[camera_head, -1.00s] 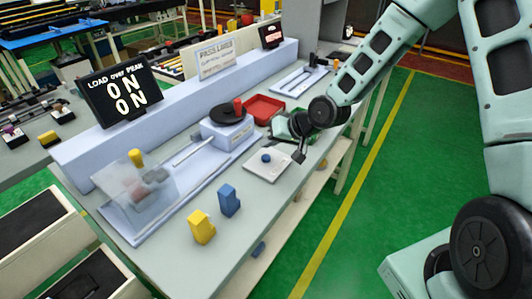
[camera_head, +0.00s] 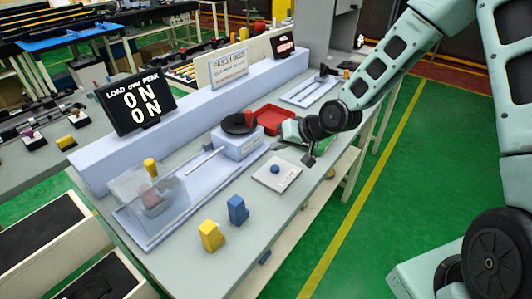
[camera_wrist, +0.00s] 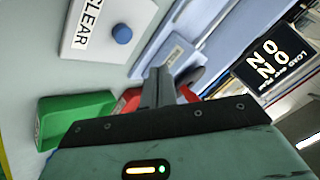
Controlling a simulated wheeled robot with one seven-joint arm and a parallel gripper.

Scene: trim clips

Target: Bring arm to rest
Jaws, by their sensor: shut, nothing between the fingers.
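My gripper (camera_head: 309,160) is at the end of my teal arm, above the front edge of the grey bench (camera_head: 208,274). It is shut and empty, right of the white plate (camera_head: 268,183) with a blue knob (camera_head: 275,169). In the wrist view my gripper (camera_wrist: 158,75) has its fingers together with nothing between them. The wrist view also shows the plate (camera_wrist: 85,45) marked "CLEAR" and its blue knob (camera_wrist: 122,34).
A blue block (camera_head: 237,210) and a yellow block (camera_head: 211,236) stand at the bench's near end. A red tray (camera_head: 273,118), a turntable unit (camera_head: 237,141) and a clear-covered fixture (camera_head: 150,198) are farther back. A display (camera_head: 137,101) reads "ON ON". Green floor right of the bench is open.

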